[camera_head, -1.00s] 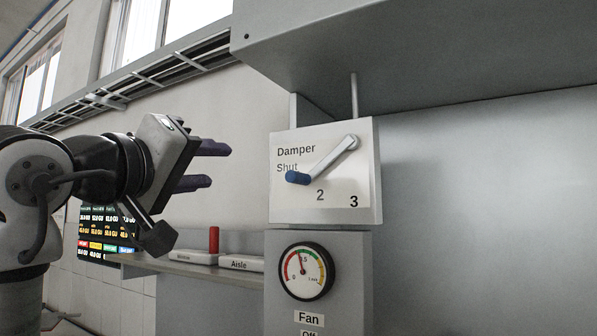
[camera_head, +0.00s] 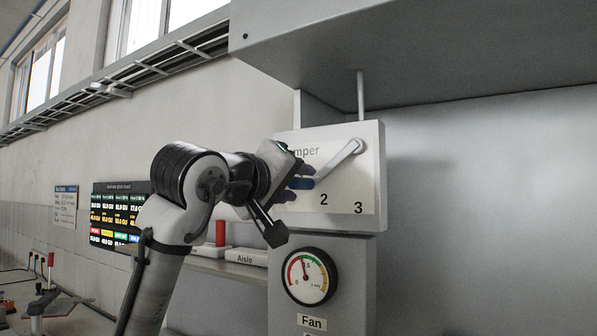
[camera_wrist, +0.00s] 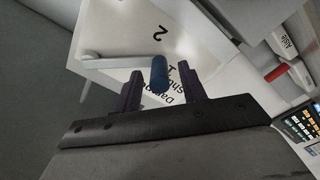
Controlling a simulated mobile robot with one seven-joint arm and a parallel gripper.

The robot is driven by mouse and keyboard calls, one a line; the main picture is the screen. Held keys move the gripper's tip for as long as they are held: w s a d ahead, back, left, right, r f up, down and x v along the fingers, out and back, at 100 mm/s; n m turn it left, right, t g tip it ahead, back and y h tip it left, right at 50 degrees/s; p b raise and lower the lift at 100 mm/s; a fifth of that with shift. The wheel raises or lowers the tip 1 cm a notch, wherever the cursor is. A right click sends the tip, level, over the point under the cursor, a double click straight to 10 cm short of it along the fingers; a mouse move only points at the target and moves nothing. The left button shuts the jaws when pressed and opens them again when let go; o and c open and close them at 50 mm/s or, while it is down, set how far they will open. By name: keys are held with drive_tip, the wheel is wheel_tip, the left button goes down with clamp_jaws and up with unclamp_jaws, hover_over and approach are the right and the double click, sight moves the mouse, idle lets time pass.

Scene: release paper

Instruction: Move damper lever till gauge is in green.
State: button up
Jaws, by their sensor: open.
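The damper lever has a pale metal arm (camera_head: 338,162) that slants down-left from its pivot on the white damper panel (camera_head: 368,185). Its blue handle (camera_head: 307,184) lies left of the number 2, partly hidden by my gripper (camera_head: 304,176). In the wrist view, my gripper (camera_wrist: 160,67) is open, its purple fingers on either side of the blue handle (camera_wrist: 159,75); I cannot tell whether they touch it. The round gauge (camera_head: 307,276) sits below the panel. Its needle points up and slightly left; the exact band is too small to tell.
A large grey hood (camera_head: 430,50) overhangs the panel. Left of the gauge, a shelf (camera_head: 215,266) holds a red upright object (camera_head: 220,233) and the Aisle box (camera_head: 246,257). A Fan label (camera_head: 312,322) is below the gauge.

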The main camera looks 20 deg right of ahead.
drive_tip(key=shift+w+d, duration=0.45)
drive_tip(key=shift+d, duration=0.15)
clamp_jaws()
